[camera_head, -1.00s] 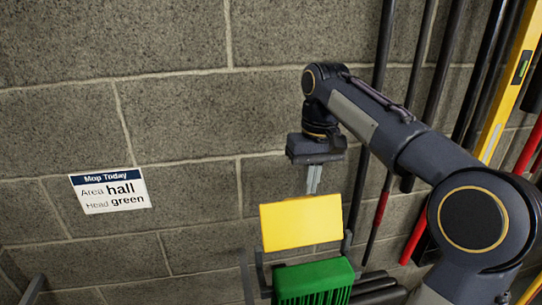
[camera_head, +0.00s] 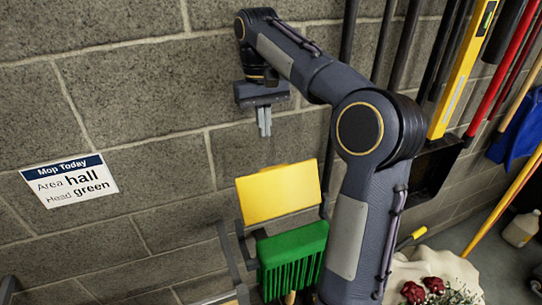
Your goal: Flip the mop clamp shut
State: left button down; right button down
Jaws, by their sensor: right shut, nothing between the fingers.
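A yellow plate (camera_head: 279,194), which looks like the clamp's flap, stands raised in front of the block wall. Just below it is a green ribbed mop head or brush (camera_head: 292,260). Grey bracket arms (camera_head: 232,262) show at their left. My right gripper (camera_head: 264,134) points down with its fingers together and empty, above the yellow plate's top edge. A gap of wall shows between the fingertips and the plate. My left gripper is out of view.
A sign (camera_head: 69,181) on the wall reads "Mop Today, Area hall, Head green". Dark poles, a yellow level (camera_head: 463,70) and red handles (camera_head: 503,75) stand at right. A white jug (camera_head: 521,229) and red flowers (camera_head: 424,288) are at lower right.

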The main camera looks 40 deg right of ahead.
aim_at(279, 190)
jog(key=s+a+f, duration=0.1)
jog(key=s+f, duration=0.3)
jog(key=f, duration=0.1)
jog(key=shift+s+a+f+p, duration=0.2)
jog(key=shift+p, duration=0.2)
